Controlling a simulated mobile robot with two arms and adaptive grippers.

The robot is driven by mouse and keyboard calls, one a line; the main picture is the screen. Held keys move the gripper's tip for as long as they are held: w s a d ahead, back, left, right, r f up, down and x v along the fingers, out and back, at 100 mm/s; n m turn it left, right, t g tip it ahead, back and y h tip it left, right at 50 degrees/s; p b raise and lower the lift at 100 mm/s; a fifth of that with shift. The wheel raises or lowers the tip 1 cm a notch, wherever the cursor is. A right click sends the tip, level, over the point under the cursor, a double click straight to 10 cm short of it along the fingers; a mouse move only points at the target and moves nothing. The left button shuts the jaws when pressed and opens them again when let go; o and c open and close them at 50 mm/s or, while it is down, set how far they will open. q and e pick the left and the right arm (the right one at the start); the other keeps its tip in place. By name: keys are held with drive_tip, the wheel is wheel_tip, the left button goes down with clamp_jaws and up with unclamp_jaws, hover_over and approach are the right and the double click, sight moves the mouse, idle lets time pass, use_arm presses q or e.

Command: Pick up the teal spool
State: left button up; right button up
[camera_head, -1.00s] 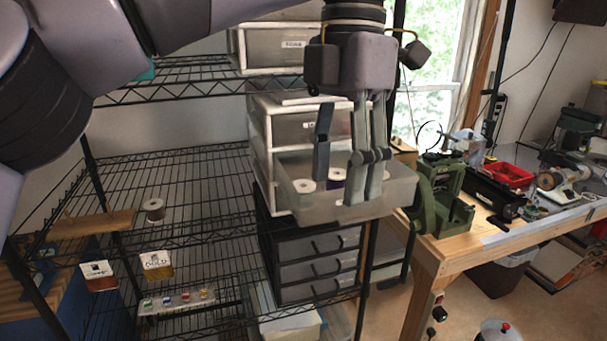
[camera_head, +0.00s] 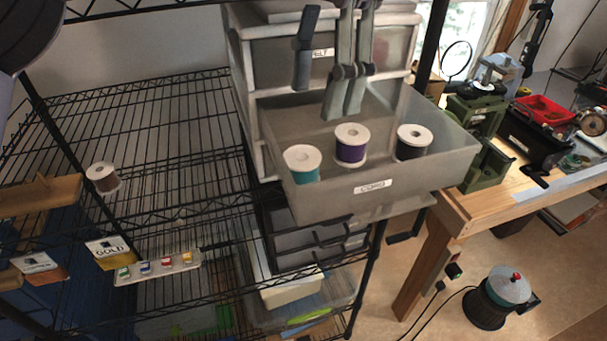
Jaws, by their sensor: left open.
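The teal spool (camera_head: 302,163) stands upright at the left in an open, translucent grey drawer (camera_head: 385,198), its white top facing up. A purple spool (camera_head: 351,144) stands beside it in the middle, and a black spool (camera_head: 413,142) stands to the right. My left gripper (camera_head: 318,100) is open and empty above the back part of the drawer, its fingers pointing down. The fingers look apart from the teal spool. The upper part of the gripper is cut off by the top edge. My right gripper is not in view.
A brown spool (camera_head: 102,178) stands on the black wire shelf (camera_head: 150,130) at the left. Black drawers (camera_head: 315,245) sit below the open drawer. A wooden workbench (camera_head: 480,212) with a green machine (camera_head: 488,165) stands close at the right.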

use_arm(q)
hover_over(302, 159)
drive_tip(key=d, duration=0.2)
drive_tip(key=f, duration=0.4)
drive_tip(key=shift+a+f, duration=0.1)
drive_tip(key=shift+a, duration=0.15)
drive_tip(key=shift+a+f, duration=0.2)
drive_tip(key=shift+f, duration=0.9)
drive_tip(key=f, duration=0.3)
drive_tip(key=a+f+p, duration=0.1)
drive_tip(key=shift+s+f, duration=0.25)
drive_tip(key=shift+s, duration=0.1)
drive_tip(key=shift+f, duration=0.25)
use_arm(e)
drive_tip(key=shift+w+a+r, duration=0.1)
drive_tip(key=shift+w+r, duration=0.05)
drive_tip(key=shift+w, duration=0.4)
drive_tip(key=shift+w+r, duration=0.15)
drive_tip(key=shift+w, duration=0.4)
use_arm(q)
drive_tip(key=shift+s, duration=0.1)
drive_tip(key=c, duration=0.8)
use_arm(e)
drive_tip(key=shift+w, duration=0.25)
